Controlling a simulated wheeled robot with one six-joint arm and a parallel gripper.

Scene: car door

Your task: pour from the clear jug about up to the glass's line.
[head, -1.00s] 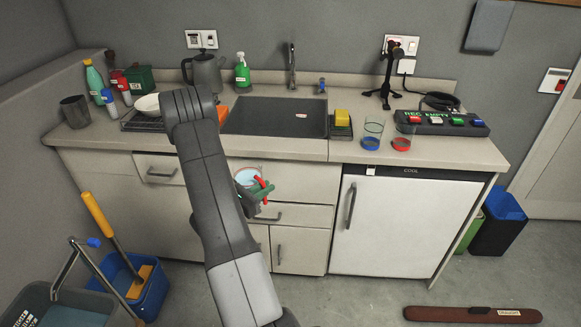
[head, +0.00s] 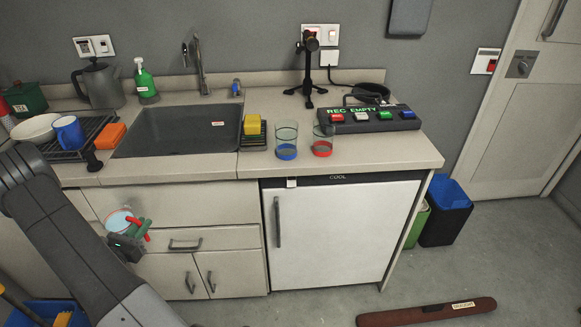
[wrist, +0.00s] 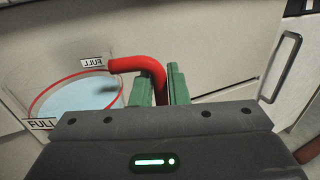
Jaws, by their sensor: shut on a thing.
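The clear jug (head: 117,221) has a red rim and a red handle. It is off the counter, in front of the cabinet fronts. My gripper (head: 135,240) is shut on its handle. In the wrist view, the green fingers of my gripper (wrist: 160,90) stand either side of the red handle of the jug (wrist: 76,94), and pale blue shows inside its rim. Two clear glasses stand upright on the counter near its front edge, one with a blue base (head: 286,143) and one with a red base (head: 322,142). I cannot make out a fill line on either.
A sink (head: 180,131) and a yellow sponge (head: 252,124) lie left of the glasses. Behind them are a black stand (head: 308,80) and a button box (head: 370,120) reading "REC EMPTY". A dark red object (head: 425,312) lies on the floor.

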